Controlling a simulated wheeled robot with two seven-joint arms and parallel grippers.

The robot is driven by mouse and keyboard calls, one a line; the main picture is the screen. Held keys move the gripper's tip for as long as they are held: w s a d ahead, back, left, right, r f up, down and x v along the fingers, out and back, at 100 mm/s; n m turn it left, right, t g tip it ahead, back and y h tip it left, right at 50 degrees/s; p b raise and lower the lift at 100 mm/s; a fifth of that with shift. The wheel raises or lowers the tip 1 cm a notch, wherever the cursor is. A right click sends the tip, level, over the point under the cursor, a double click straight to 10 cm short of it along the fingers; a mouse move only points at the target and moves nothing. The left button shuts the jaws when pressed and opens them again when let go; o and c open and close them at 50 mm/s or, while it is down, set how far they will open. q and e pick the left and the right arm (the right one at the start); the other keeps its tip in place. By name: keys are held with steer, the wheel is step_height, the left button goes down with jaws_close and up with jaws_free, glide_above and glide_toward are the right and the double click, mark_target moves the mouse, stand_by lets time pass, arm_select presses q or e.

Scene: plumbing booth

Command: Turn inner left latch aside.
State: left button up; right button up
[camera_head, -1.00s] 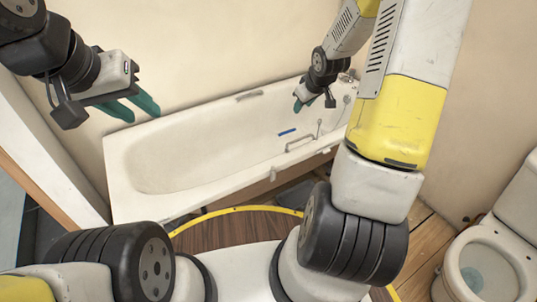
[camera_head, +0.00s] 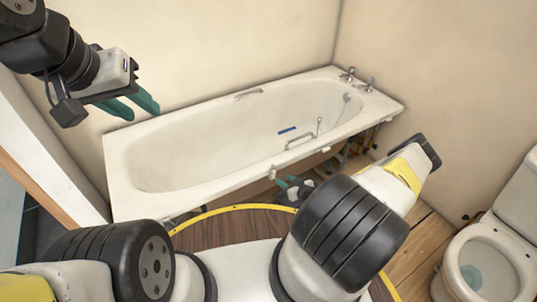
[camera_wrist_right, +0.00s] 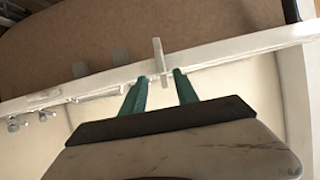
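In the right wrist view a pale upright latch-like tab (camera_wrist_right: 159,56) crosses a white rail, directly ahead of my right gripper (camera_wrist_right: 160,74). The gripper's two teal fingers are apart, one on each side of the tab's lower end; I cannot tell whether they touch it. Two more pale tabs (camera_wrist_right: 120,57) stand along the rail to the left. In the head view my right gripper (camera_head: 288,182) is low at the bath's (camera_head: 170,207) front edge, partly hidden by my arm. My left gripper (camera_head: 130,104) is open and empty above the bath's left end.
A white rail (camera_wrist_right: 230,46) runs across the right wrist view below a brown surface (camera_wrist_right: 220,25). The bath's front underside is open, with pipes (camera_head: 372,135) at its right end. A toilet (camera_head: 490,262) stands at the right. Wooden floor lies between.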

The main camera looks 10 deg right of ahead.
mark_target(275, 174)
steer(key=x, duration=0.8)
steer(key=shift+s+a+f, duration=0.1)
steer(key=shift+s, duration=0.05)
jaws_close()
